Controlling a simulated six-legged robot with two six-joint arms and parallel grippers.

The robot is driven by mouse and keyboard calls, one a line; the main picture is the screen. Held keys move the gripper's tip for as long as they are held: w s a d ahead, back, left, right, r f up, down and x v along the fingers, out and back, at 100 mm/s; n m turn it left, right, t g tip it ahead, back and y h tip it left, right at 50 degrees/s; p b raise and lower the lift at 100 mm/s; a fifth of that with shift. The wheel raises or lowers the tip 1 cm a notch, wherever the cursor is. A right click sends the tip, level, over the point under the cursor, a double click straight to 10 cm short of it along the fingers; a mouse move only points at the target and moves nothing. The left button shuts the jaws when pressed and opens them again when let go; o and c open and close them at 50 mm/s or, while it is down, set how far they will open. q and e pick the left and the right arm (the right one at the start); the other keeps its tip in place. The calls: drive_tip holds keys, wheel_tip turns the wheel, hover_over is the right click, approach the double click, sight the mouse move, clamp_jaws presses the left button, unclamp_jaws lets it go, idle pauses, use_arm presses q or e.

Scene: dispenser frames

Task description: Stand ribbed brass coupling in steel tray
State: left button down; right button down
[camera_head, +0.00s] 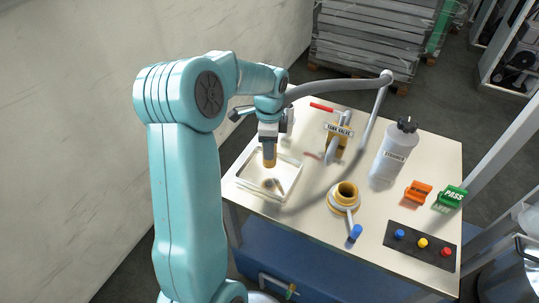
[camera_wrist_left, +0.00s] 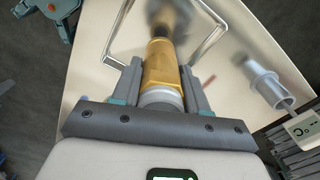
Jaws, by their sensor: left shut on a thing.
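The brass coupling (camera_head: 270,158) is upright below my left gripper (camera_head: 268,145) in the head view. My left gripper is shut on its upper part. In the left wrist view the coupling (camera_wrist_left: 163,68) sits between the two fingers of the gripper (camera_wrist_left: 163,82). The steel tray (camera_head: 246,184) is a shallow square tray on the table's left side, and the coupling is over its inside. A dark shadow lies on the tray floor, and the coupling appears to be above it. The tray rim (camera_wrist_left: 207,46) also shows in the left wrist view. My right gripper is not in view.
A valve with a label (camera_head: 338,131) and a white bottle (camera_head: 396,150) stand behind on the table (camera_head: 310,205). A brass cup-like fitting (camera_head: 346,194) with a blue-tipped lever is right of the tray. Orange (camera_head: 418,192) and green (camera_head: 452,196) blocks and a button panel (camera_head: 420,246) are at right.

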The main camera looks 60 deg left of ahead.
sight(267, 164)
use_arm(q)
wheel_tip(267, 164, down, 4)
drive_tip(key=shift+d+r, duration=0.1)
drive_tip(key=shift+r, duration=0.1)
drive_tip(key=shift+f, duration=0.4)
drive_tip(key=shift+r, duration=0.1)
drive_tip(key=c, duration=0.6)
unclamp_jaws()
drive_tip(key=shift+f, duration=0.25)
drive_tip(key=shift+r, duration=0.1)
